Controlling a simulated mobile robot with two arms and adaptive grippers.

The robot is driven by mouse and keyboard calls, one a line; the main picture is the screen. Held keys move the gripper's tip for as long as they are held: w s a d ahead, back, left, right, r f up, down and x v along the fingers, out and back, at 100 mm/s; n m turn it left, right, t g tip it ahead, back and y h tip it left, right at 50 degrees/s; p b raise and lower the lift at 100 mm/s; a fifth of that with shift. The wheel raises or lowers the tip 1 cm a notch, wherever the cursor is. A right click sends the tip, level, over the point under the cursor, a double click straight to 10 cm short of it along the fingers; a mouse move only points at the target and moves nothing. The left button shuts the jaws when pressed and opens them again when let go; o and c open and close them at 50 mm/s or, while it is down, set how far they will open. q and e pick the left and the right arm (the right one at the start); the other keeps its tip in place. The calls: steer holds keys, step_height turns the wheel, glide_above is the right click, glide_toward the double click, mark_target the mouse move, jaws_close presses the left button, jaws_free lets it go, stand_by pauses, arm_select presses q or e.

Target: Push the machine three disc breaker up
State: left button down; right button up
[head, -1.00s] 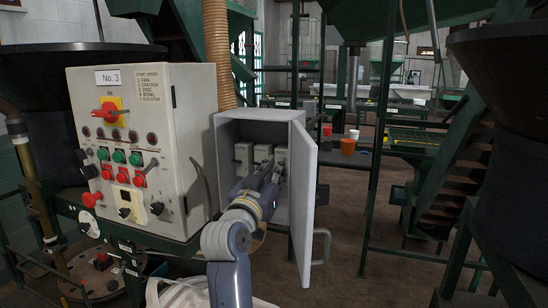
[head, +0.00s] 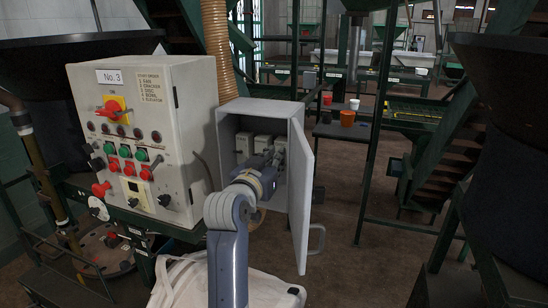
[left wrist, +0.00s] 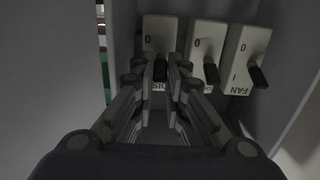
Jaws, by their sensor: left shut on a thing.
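The grey breaker box (head: 228,120) stands open beside the No. 3 panel (head: 190,120), with several breakers inside. In the left wrist view the breakers form a row, labels upside down. The disc breaker (left wrist: 160,28) is at the left, its label partly hidden. A second breaker (left wrist: 208,38) is in the middle and the fan breaker (left wrist: 246,45) at the right. My left gripper (head: 276,157) reaches into the box. In the left wrist view its fingertips (left wrist: 160,72) are shut on the disc breaker's black lever (left wrist: 159,66). My right gripper is not in view.
The box door (head: 302,205) hangs open close to the right of my left arm. A white bulk bag (head: 265,287) is below. Green frame posts (head: 372,160) stand to the right.

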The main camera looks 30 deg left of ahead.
arm_select(q)
steer(key=c, duration=1.9)
jaws_free()
steer(key=shift+s, duration=0.1)
steer(key=v, duration=0.7)
steer(key=shift+s+d, duration=0.15)
steer(key=shift+s, duration=0.05)
